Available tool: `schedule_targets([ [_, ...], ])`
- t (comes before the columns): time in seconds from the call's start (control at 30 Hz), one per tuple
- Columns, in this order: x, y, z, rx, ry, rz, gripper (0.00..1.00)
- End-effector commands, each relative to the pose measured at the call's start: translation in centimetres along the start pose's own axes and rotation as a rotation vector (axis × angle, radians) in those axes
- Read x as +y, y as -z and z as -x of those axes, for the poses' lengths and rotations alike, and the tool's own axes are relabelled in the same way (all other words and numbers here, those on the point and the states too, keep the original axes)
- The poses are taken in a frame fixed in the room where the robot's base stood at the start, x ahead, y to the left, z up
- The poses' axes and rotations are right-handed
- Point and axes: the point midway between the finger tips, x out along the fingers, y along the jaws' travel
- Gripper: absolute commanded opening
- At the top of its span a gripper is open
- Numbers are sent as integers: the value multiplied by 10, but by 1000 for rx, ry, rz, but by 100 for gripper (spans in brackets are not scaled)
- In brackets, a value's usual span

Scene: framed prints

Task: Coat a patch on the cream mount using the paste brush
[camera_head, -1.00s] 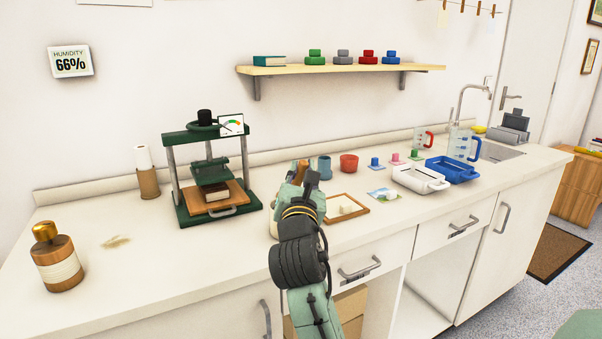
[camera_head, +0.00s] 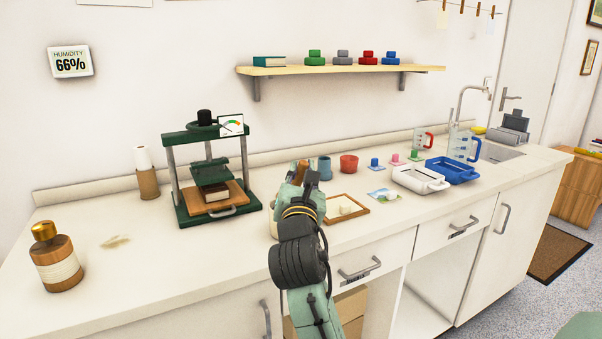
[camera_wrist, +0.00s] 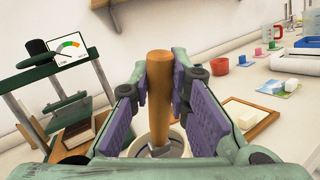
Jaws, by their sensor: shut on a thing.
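The paste brush shows as an upright wooden handle (camera_wrist: 159,90) in the wrist view. Its lower end goes down into a pale round pot (camera_wrist: 181,139), and the bristles are hidden. My gripper (camera_wrist: 160,100) is shut on the handle, with a purple pad on each side. In the head view my gripper (camera_head: 304,176) stands over the pot, which my arm mostly hides. The cream mount (camera_head: 334,212) appears to be the pale panel inside a thin wooden frame, just right of my gripper, with a small white block on it. The frame (camera_wrist: 267,123) also shows in the wrist view.
A green press (camera_head: 190,215) stands to the left, close to my gripper. Blue-grey and red cups (camera_head: 349,163) stand behind. White and blue trays (camera_head: 420,181) lie to the right. The counter's front left is mostly clear around a wood-and-gold bottle (camera_head: 57,262).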

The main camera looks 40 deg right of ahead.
Motion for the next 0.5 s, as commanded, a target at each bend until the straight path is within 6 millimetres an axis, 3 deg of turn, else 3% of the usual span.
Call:
schedule_targets([
  [0.17,0,2,-1,9,2,-1,0],
  [0.5,8,-23,-5,3,0,0,0],
])
